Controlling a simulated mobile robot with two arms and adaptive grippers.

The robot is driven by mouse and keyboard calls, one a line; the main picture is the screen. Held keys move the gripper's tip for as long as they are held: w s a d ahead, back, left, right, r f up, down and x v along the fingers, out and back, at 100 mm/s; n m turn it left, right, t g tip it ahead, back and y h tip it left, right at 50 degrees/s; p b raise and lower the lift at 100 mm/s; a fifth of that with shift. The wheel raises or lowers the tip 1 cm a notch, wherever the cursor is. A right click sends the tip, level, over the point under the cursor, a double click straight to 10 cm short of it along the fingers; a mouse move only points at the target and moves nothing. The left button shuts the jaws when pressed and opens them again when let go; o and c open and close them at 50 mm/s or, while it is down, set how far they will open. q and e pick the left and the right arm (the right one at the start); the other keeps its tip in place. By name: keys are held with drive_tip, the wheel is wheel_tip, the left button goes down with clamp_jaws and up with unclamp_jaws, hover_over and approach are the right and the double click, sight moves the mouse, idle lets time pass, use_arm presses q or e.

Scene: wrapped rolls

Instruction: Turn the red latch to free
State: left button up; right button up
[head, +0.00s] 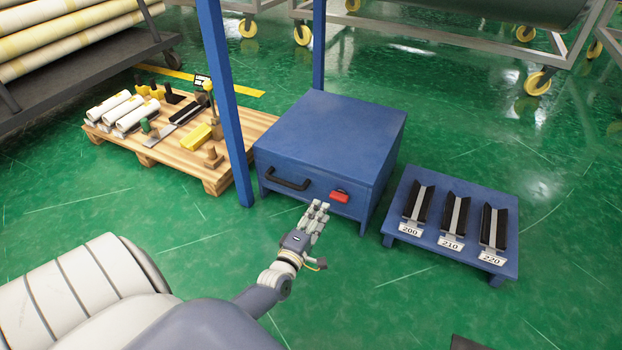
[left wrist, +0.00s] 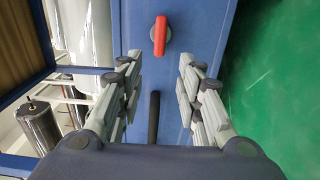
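The red latch (head: 340,196) sits on the front face of the blue cabinet (head: 330,140), near its right side. It also shows in the left wrist view as a red latch (left wrist: 160,36) on a round pale base, with its long side running up and down the picture. My left gripper (head: 319,207) is in front of the cabinet, just short of the latch. In the left wrist view the two fingers of the gripper (left wrist: 158,75) are apart, with nothing between their tips, and the latch lies beyond them. My right gripper is not in view.
A black handle (head: 288,179) is on the cabinet front, left of the latch. A blue post (head: 226,100) stands at the left. A low blue stand (head: 415,235) with labelled black holders is at the right. A wooden pallet (head: 170,150) carries rolls and tools. Green floor is clear in front.

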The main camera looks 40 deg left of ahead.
use_arm(q)
drive_tip(key=v, duration=0.4)
drive_tip(key=shift+s+d, duration=0.1)
drive_tip(key=shift+s, duration=0.3)
